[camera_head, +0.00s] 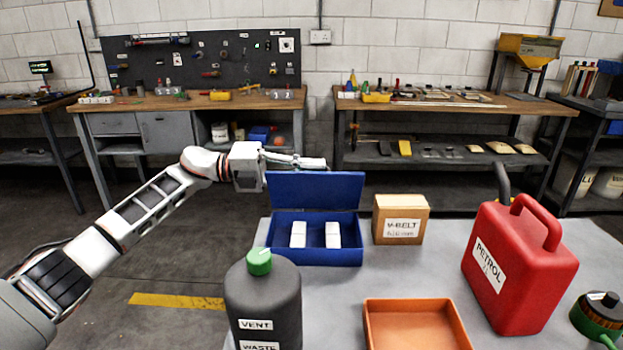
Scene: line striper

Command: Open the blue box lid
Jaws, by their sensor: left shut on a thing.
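The blue box (345,254) stands at the back left of the grey table, with white blocks inside. Its blue lid (316,192) stands up at the box's back side, so the inside shows. My left gripper (312,163) reaches in from the left and is shut on the lid's top edge. The exact contact of its fingers is small and hard to make out. My right gripper is not in view.
A cardboard V-belt box (400,220) stands right of the blue box. A dark bottle with a green cap (262,300) stands in front left, an orange tray (415,335) at the front, and a red petrol can (515,265) at right. The table's middle is clear.

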